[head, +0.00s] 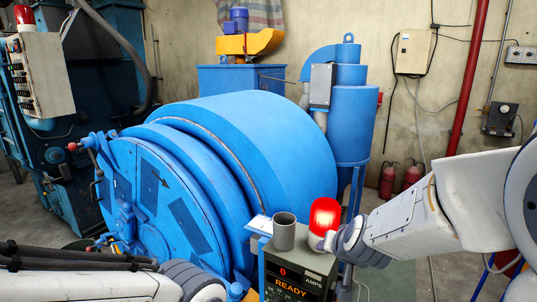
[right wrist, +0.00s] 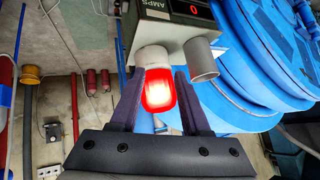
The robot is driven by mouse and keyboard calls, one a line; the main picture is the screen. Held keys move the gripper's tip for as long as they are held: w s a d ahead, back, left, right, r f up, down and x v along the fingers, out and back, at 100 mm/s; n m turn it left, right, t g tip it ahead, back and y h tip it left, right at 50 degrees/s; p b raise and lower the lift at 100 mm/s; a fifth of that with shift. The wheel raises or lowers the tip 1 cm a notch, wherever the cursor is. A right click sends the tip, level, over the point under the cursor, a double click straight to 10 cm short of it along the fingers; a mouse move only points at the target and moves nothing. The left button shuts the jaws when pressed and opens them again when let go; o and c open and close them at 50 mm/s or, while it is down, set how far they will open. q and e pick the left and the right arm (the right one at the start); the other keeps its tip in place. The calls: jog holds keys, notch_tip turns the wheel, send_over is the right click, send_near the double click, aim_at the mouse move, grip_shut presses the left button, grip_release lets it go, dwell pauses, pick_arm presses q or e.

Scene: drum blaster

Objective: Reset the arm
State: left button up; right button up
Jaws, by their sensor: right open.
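My right gripper (right wrist: 158,76) is open in the right wrist view, with one dark finger on each side of a lit red beacon (right wrist: 160,90). I cannot tell whether either finger touches the beacon. In the head view the beacon (head: 324,214) glows on top of the control box (head: 294,277), whose display reads 0 AMPS and READY. My right arm (head: 410,222) reaches in from the right, its end close beside the beacon. My left arm (head: 100,284) lies along the lower left edge, and its gripper is out of the picture.
A grey cup (head: 284,232) stands on the box beside the beacon and also shows in the right wrist view (right wrist: 202,62). The large blue drum machine (head: 270,150) fills the middle behind. Red fire extinguishers (head: 388,181) stand by the back wall, with open floor before them.

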jog(key=s+a+f+n+g+y, duration=0.25)
jog(key=s+a+n, duration=0.25)
jog(key=s+a, duration=0.5)
jog(key=s+a+n+g, duration=0.1)
jog(key=s+n+g, duration=0.2)
jog(key=s, duration=0.5)
jog(key=s+a+n+g+h, duration=0.1)
jog(key=s+n+g, duration=0.2)
jog(key=s, duration=0.6)
jog(key=shift+s+a+f+n, duration=0.25)
jog(key=shift+a+f+n, duration=0.1)
jog(key=shift+f, duration=0.1)
jog(key=shift+d+g, duration=0.1)
jog(key=shift+g, duration=0.15)
